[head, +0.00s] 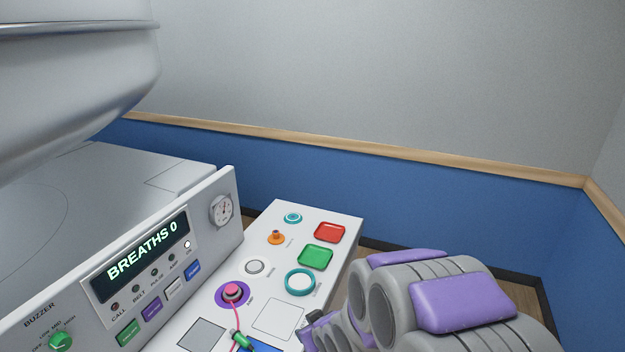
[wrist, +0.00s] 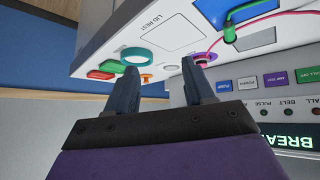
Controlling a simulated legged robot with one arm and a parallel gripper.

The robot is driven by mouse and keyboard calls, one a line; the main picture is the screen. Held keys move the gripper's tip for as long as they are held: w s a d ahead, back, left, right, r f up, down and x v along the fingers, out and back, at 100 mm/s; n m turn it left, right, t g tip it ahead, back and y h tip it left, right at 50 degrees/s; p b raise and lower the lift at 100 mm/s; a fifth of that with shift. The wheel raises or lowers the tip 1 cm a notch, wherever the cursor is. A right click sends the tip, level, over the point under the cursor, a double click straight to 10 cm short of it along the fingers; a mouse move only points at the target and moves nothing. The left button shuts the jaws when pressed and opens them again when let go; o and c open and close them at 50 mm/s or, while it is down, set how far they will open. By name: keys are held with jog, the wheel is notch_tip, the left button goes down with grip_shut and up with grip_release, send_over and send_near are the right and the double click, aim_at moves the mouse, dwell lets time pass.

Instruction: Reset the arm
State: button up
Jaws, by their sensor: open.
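My arm shows in grey and purple at the lower right of the head view, beside the white side panel (head: 345,225). In the wrist view my gripper (wrist: 160,68) has its two dark fingers apart, with nothing between them. The fingers point toward the side panel (wrist: 110,50), which appears upside down there. A teal ring (wrist: 138,56), a red button (wrist: 101,74) and a green button (wrist: 112,66) show beyond the left finger. A purple-ringed knob (wrist: 204,57) shows beyond the right finger. In the head view the gripper's fingers are mostly hidden.
A white console (head: 228,190) with a "BREATHS 0" display (head: 142,255) and a gauge (head: 221,210) stands at left. A large silvery body (head: 75,70) overhangs it. A pink cord (head: 234,318) with a green plug (head: 241,340) lies on the panel. A blue wall (head: 430,190) stands behind.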

jog(key=s+d+r+m+g+h, duration=0.2)
jog(key=s+d+r+g, duration=0.15)
jog(key=s+d, duration=0.4)
jog(key=s+d+r+m+g+h, duration=0.2)
jog(key=s+d+r, duration=0.35)
jog(key=s, duration=0.35)
jog(key=s+r+m+g, duration=0.1)
jog(key=s+r+g, duration=0.1)
jog(key=s, duration=0.6)
jog(key=s+d+r+m+g, duration=0.1)
jog(key=s+r, duration=0.1)
jog(key=s, duration=0.7)
jog(key=shift+s+r+m+g+y, duration=0.15)
jog(key=shift+r+m+g+y, duration=0.15)
jog(key=shift+m+g, duration=0.1)
jog(key=shift+a, duration=0.15)
jog(key=shift+c, duration=1)
